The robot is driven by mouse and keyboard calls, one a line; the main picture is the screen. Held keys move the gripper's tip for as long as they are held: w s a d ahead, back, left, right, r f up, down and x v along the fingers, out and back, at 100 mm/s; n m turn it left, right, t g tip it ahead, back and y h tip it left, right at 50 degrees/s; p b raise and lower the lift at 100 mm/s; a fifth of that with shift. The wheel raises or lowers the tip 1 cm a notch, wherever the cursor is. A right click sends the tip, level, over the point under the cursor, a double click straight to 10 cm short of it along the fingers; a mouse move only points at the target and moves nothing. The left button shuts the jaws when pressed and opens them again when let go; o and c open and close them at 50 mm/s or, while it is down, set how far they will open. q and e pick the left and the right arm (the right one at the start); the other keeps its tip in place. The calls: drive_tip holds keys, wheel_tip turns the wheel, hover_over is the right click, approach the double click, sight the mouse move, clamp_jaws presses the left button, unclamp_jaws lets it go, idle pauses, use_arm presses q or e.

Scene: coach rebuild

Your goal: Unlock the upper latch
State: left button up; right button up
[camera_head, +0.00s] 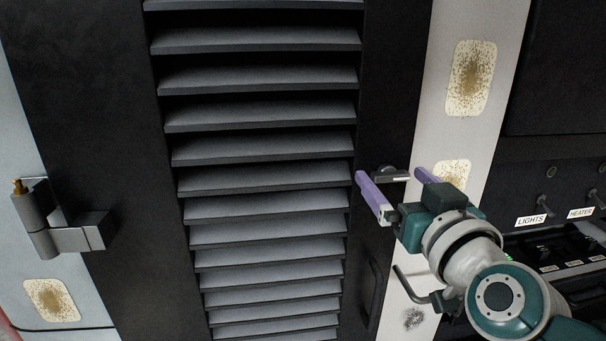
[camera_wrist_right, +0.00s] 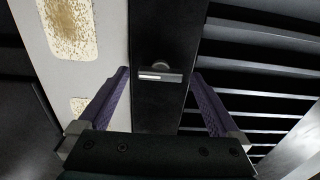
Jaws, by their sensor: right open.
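The upper latch (camera_head: 392,174) is a small metal handle on a round base, on the right edge of the black louvered door (camera_head: 390,90). In the right wrist view the latch (camera_wrist_right: 160,74) lies level between my fingers, a little beyond their tips. My right gripper (camera_head: 392,176) is open, its purple fingers on either side of the latch in the head view. No contact with the latch shows. My left gripper is not in view.
A hinge (camera_head: 62,229) is on the door's left side. A dark vertical handle (camera_head: 374,294) is below the latch. A grey bent handle (camera_head: 418,291) sits beneath my right gripper. A switch panel with a LIGHTS label (camera_head: 531,220) is at right.

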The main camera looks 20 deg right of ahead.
drive_tip(key=c, duration=1.4)
drive_tip(key=shift+m, duration=0.3)
drive_tip(key=m, duration=0.8)
drive_tip(key=shift+d, duration=0.1)
drive_tip(key=m, duration=0.5)
drive_tip(key=shift+f, duration=0.1)
drive_tip(key=m, duration=0.4)
drive_tip(key=shift+b, duration=0.3)
drive_tip(key=shift+m, duration=0.3)
